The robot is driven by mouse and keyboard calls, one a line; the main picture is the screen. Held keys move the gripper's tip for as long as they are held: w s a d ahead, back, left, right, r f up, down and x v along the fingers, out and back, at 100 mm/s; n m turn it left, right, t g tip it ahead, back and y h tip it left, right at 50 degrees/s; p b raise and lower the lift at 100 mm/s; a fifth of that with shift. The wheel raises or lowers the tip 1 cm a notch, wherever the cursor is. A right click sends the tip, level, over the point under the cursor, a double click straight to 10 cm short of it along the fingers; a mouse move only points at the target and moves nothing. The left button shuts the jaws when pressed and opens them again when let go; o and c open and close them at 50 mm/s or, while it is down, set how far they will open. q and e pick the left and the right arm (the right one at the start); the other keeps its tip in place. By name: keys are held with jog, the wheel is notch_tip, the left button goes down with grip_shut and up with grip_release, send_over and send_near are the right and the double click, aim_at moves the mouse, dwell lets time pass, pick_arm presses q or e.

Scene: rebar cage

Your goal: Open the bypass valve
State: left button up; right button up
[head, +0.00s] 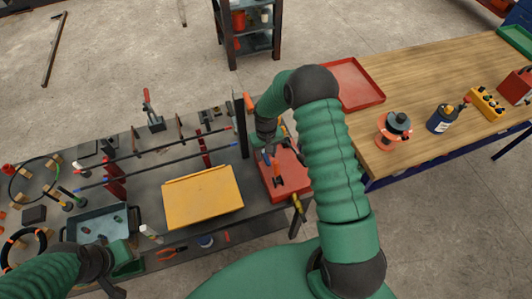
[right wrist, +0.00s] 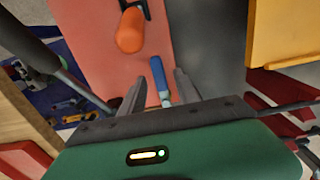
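A red board (head: 291,183) lies at the right end of the dark bench in the head view and fills the middle of the right wrist view (right wrist: 190,45). It carries an orange handle (right wrist: 130,31) and a blue lever (right wrist: 158,74). Which one is the bypass valve is not marked. My right gripper (right wrist: 158,88) is open above the board, with the blue lever showing between its fingers; contact cannot be told. In the head view my right arm hides part of the board. My left gripper (head: 122,266) is low at the left; its fingers are unclear.
A yellow panel (head: 202,196) lies left of the board. Rods on red posts (head: 115,178) stand behind it. A blue-grey tray (head: 98,222) is at the left. A wooden table (head: 425,75) with a red tray (head: 355,84) stands right. Open floor lies behind the bench.

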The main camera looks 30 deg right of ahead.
jog(key=shift+f, duration=0.45)
grip_shut()
dwell(1.1)
